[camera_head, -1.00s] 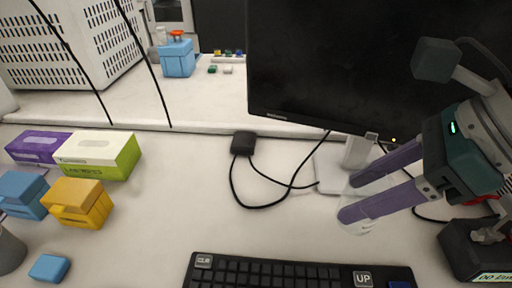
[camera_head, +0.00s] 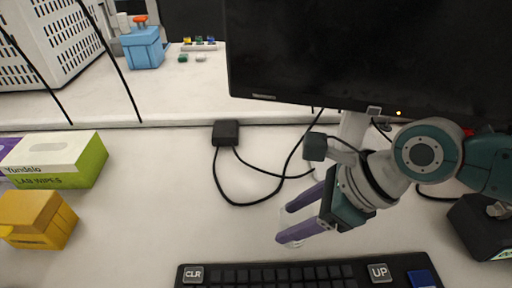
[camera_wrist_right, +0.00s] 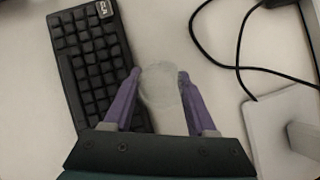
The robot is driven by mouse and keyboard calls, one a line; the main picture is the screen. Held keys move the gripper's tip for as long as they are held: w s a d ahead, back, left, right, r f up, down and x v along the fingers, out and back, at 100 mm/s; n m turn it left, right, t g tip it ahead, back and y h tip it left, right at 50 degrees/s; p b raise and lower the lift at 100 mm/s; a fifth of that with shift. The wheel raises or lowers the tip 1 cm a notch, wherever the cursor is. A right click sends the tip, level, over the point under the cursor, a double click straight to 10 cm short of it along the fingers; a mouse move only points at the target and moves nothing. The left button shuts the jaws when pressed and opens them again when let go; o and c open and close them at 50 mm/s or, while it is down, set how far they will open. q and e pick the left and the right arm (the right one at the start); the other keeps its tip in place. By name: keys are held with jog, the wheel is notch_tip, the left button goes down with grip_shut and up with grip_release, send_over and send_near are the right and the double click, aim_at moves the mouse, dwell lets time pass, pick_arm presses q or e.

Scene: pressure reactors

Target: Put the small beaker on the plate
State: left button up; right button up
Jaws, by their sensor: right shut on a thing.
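My right gripper (camera_head: 284,226) has purple fingers and is shut on the small beaker. The beaker (camera_wrist_right: 162,88) is clear and shows between the two fingers (camera_wrist_right: 158,82) in the right wrist view. In the head view only a faint edge of the beaker (camera_head: 293,243) shows at the fingertips. The gripper is over the white bench, behind the keyboard and in front of the monitor stand. I cannot tell whether the beaker touches the bench. I see no plate in these frames. My left gripper is not in view.
A black keyboard (camera_head: 300,274) lies at the front. A monitor (camera_head: 330,60) stands behind, with a black cable (camera_head: 222,185) and small box (camera_head: 226,132) on the bench. A yellow box (camera_head: 38,220) and lab wipes (camera_head: 60,160) stand at left.

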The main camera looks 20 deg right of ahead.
jog(key=shift+f+b, duration=0.95)
jog(key=shift+f, duration=1.35)
jog(key=shift+f, duration=0.15)
jog(key=o, duration=1.4)
jog(key=shift+c, duration=0.2)
